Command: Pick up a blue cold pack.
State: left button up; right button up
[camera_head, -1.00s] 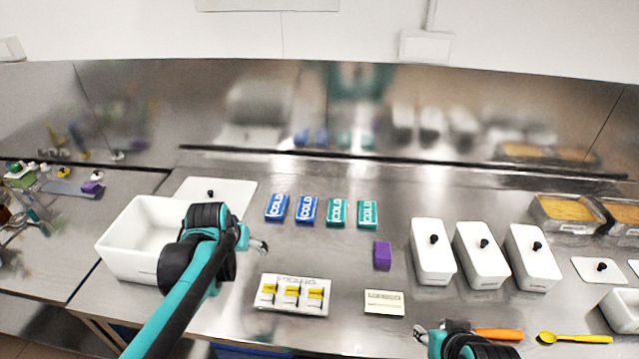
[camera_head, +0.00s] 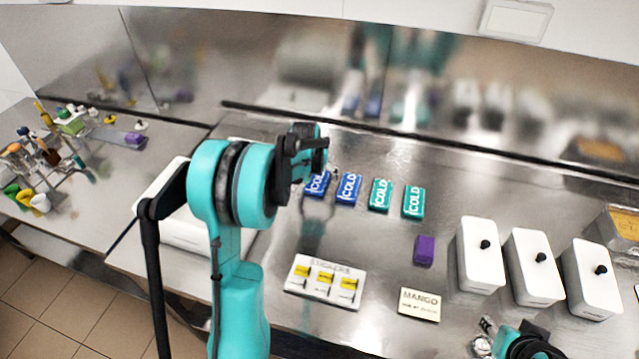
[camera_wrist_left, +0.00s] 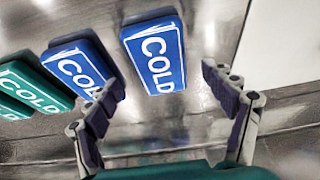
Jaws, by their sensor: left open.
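Two blue cold packs lie side by side on the steel counter in the head view, the left one (camera_head: 317,185) partly behind my left arm and the right one (camera_head: 348,188) clear. In the left wrist view, the left blue pack (camera_wrist_left: 155,55) is ahead of the fingers, roughly between their tips, and the other blue pack (camera_wrist_left: 82,68) is beside it, near one finger. My left gripper (camera_wrist_left: 162,88) is open and empty; in the head view it (camera_head: 322,168) hangs by the left blue pack. My right gripper (camera_head: 483,336) is at the bottom edge, its jaws unclear.
Two teal packs (camera_head: 380,195) (camera_head: 413,202) continue the row to the right. A purple block (camera_head: 424,250), a sticker card (camera_head: 326,283), a mango label (camera_head: 419,304) and white lidded tubs (camera_head: 480,258) stand nearby. A white bin (camera_head: 185,232) is partly hidden behind my left arm.

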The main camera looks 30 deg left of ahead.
aim_at(318, 181)
pick_arm(q)
jog(key=x, duration=0.2)
jog(key=shift+w+a+f, duration=0.1)
jog(key=shift+w+f, duration=0.05)
jog(key=shift+f, duration=0.15)
jog(key=shift+r, duration=0.1)
jog(key=shift+c, duration=1.2)
jog(key=c, duration=1.1)
